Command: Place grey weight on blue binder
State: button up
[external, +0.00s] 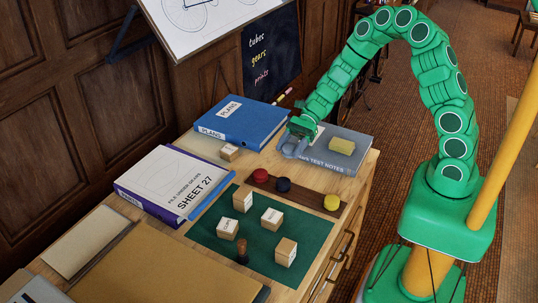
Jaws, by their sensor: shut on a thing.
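The blue binder (262,124), labelled PLANS, lies flat near the back of the desk. My gripper (299,133) is just right of it, pointing down over the left end of a grey-blue TEST NOTES book. It is shut on a grey piece (291,148) that looks like the grey weight. The fingers and arm partly hide it. I cannot tell whether the piece touches the book.
The TEST NOTES book (335,163) carries a yellow block (341,146). In front are a wooden strip (304,194) with coloured discs and a green mat (205,232) with several wooden cubes. A SHEET 27 stack (172,184) lies left.

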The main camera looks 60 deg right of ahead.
jog(key=w+d+r+m+t+h, duration=0.25)
jog(key=w+d+m+t, duration=0.35)
jog(key=d, duration=0.5)
jog(key=w+d+r+m+t+h, duration=0.2)
jog(key=w+d+m+t+h, duration=0.1)
jog(key=w+d, duration=0.6)
send_over(254, 116)
jog(key=shift+m+t, duration=0.3)
jog(key=shift+a+f, duration=0.15)
jog(key=shift+f, duration=6.25)
jog(key=o, duration=1.4)
jog(key=shift+f, duration=0.1)
jog(key=shift+o, duration=0.2)
